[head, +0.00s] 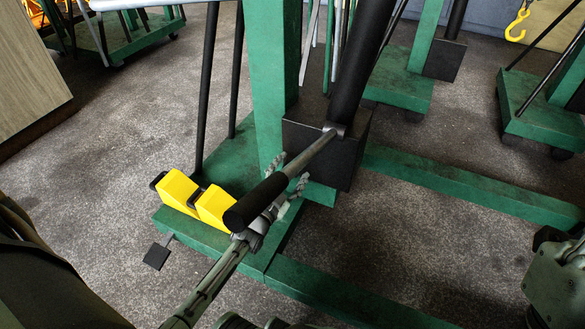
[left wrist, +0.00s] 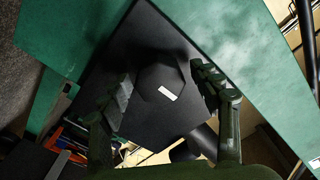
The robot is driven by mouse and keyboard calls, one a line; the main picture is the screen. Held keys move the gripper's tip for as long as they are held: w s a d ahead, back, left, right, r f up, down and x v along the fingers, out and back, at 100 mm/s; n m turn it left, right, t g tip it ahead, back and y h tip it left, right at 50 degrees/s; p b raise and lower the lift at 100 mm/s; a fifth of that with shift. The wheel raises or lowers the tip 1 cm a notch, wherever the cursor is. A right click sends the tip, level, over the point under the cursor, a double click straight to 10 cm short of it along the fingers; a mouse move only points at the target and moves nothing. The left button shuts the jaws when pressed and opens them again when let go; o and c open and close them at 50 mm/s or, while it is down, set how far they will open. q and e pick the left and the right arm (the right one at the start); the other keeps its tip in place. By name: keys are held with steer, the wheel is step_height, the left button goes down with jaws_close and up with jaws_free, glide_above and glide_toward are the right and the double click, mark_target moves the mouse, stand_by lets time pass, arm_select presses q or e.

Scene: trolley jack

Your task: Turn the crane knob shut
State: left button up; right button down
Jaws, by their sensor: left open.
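The crane knob (left wrist: 160,88) is a dark, many-sided knob with a small white mark, on the face of a black block. The block (head: 345,155) stands at the foot of the green crane post (head: 275,70) in the head view; the knob is hidden there. My left gripper (head: 290,170) is open at the block, partly behind the black-gripped pump handle (head: 262,195). In the left wrist view its two fingers (left wrist: 160,75) stand on either side of the knob, which shows between them. I cannot tell whether they touch it. My right gripper's fingers do not show.
The pump handle slants across in front of my left gripper. A green leg (head: 470,185) runs right. Other green stands (head: 540,115) and a yellow hook (head: 518,25) are behind. Bare floor (head: 420,245) lies at right.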

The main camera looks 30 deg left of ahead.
arm_select(q)
steer(key=s, duration=1.1)
steer(key=shift+s+d, duration=0.15)
steer(key=shift+d, duration=0.15)
